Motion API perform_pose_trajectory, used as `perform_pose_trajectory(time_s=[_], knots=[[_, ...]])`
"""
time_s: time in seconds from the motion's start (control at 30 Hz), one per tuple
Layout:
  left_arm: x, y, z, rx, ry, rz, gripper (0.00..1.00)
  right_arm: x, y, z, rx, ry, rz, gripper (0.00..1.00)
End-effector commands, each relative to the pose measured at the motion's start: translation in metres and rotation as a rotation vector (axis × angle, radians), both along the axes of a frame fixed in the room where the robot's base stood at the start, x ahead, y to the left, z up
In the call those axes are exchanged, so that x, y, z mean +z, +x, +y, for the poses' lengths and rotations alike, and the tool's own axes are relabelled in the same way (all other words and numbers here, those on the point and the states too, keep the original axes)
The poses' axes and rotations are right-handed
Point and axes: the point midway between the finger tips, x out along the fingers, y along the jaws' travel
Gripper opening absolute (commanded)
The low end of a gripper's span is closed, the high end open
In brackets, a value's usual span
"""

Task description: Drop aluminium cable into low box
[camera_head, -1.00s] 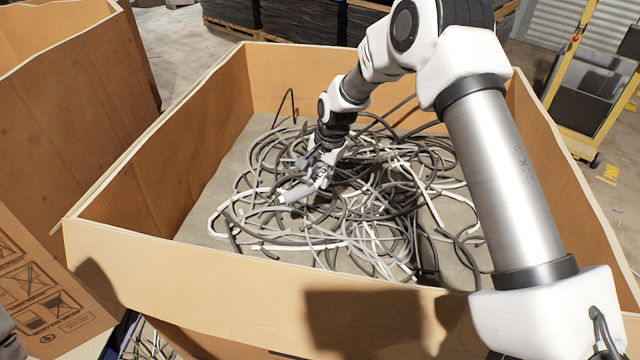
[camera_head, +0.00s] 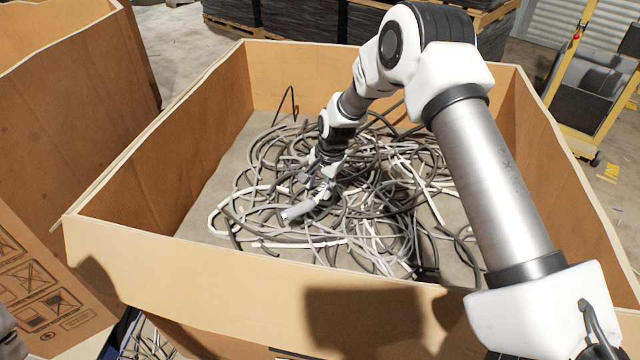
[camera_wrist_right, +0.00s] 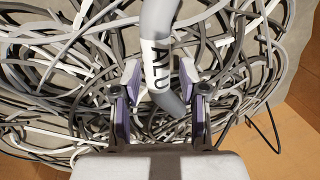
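The aluminium cable (camera_wrist_right: 157,62) is a thick grey piece with a white band marked "ALU" in the right wrist view. In the head view my right gripper (camera_head: 322,188) is low over the cable pile inside the big cardboard box, and a grey end of the cable (camera_head: 297,211) sticks out toward the lower left. A lower container with cable scraps (camera_head: 150,342) is partly visible at the bottom left. I cannot tell whether it is the low box. My left gripper is not visible.
The big cardboard box (camera_head: 190,262) has high walls around a tangle of grey, black and white cables (camera_head: 370,225). A cardboard panel with printed drawings (camera_head: 40,290) is at the lower left. Another tall cardboard box (camera_head: 80,85) stands at the left.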

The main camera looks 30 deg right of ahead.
Motion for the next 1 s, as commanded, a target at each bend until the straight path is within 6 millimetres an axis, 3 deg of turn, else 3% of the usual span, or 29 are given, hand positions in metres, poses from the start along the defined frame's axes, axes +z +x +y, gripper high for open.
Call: perform_pose_trajectory(time_s=[0.37,0.47,0.8,1.0], knots=[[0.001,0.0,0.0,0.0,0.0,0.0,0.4,0.005,0.0,0.0,0.0,0.0,-0.001,0.56],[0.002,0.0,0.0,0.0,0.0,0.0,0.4,0.02,0.0,-0.001,-0.001,0.001,-0.004,0.56],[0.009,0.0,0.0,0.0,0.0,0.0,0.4,0.105,-0.017,-0.009,0.0,0.001,-0.004,0.56],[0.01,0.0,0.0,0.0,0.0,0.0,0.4,0.128,-0.022,-0.011,0.0,0.0,0.0,0.56]])
